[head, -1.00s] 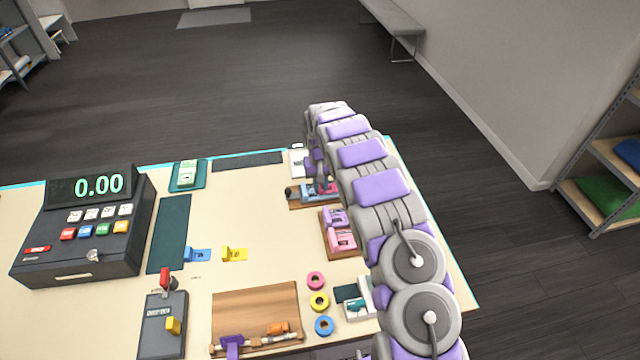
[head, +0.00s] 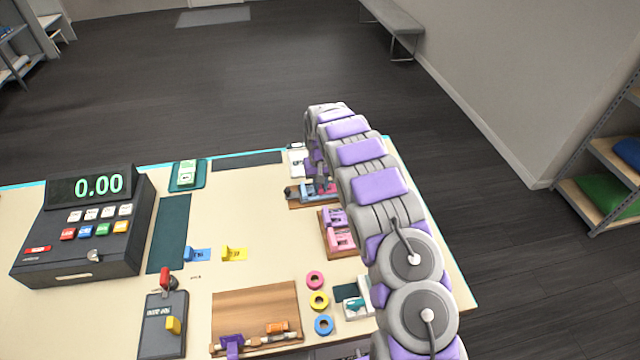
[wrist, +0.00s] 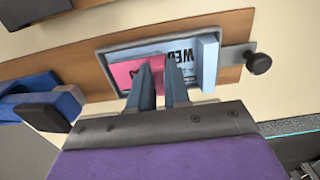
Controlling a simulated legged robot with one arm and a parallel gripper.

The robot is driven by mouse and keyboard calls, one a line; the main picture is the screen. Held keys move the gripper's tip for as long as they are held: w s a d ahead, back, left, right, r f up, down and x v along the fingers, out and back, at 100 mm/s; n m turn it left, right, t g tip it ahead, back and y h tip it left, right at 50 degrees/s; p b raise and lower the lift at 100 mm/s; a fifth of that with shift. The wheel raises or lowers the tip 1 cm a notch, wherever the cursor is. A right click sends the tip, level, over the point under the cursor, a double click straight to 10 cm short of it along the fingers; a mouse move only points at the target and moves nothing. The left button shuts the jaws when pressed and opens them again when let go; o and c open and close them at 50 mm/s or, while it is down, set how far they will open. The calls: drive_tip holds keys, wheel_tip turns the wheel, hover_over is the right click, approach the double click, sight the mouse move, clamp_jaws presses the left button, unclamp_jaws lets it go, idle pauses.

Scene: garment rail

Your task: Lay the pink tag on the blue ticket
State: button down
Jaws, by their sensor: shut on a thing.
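The pink tag (wrist: 126,72) is at my fingertips in the wrist view. My gripper (wrist: 163,72) is shut on its raised part, which shows partly between the fingers. The light blue ticket (wrist: 170,47), with dark lettering, lies in a grey-rimmed holder on a wooden board. The tag overlaps the left part of the ticket in this view; whether it touches is hard to tell. The fingers hide part of both. In the head view my gripper (head: 321,184) is over the same board, and the blue ticket (head: 307,190) shows beside it.
A light blue block (wrist: 208,62) and a dark knob (wrist: 258,63) stand at the holder's right in the wrist view. A wooden holder with pink and purple pieces (head: 339,237) is nearby. A cash register (head: 85,225) stands left.

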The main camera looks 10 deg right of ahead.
drive_tip(key=c, duration=1)
unclamp_jaws()
drive_tip(key=shift+o, duration=0.4)
drive_tip(key=o, duration=0.4)
drive_tip(key=shift+r, duration=0.1)
drive_tip(key=shift+r+p, duration=0.6)
drive_tip(key=shift+r, duration=1.8)
